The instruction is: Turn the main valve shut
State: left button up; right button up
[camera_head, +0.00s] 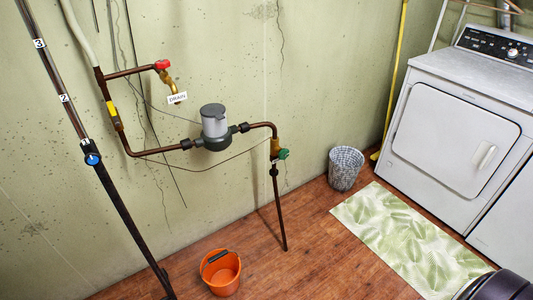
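Pipework with several valves runs along the green wall. A valve with a green handle (283,154) sits on the riser to the right of the grey water meter (214,122). A red handle (162,65) tops a brass tap above a "DRAIN" tag (177,98). A yellow fitting or handle (112,109) lies along the pipe left of the meter. A blue round handle or dial (92,158) is on the thick dark pipe (118,205) with number labels. No label shows which is the main valve. Neither gripper is in view.
An orange bucket (221,272) stands on the wood floor below the meter. A wastebasket (345,168), leaf-pattern mat (410,235) and white dryer or washer (455,135) are to the right. A dark rounded object (492,287) is cut off at bottom right.

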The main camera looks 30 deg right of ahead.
aim_at(284, 153)
jog(key=i+l+u, duration=0.1)
jog(key=l+u, duration=0.3)
jog(key=l, duration=0.4)
jog(key=l+u, duration=0.35)
jog(key=l, duration=0.5)
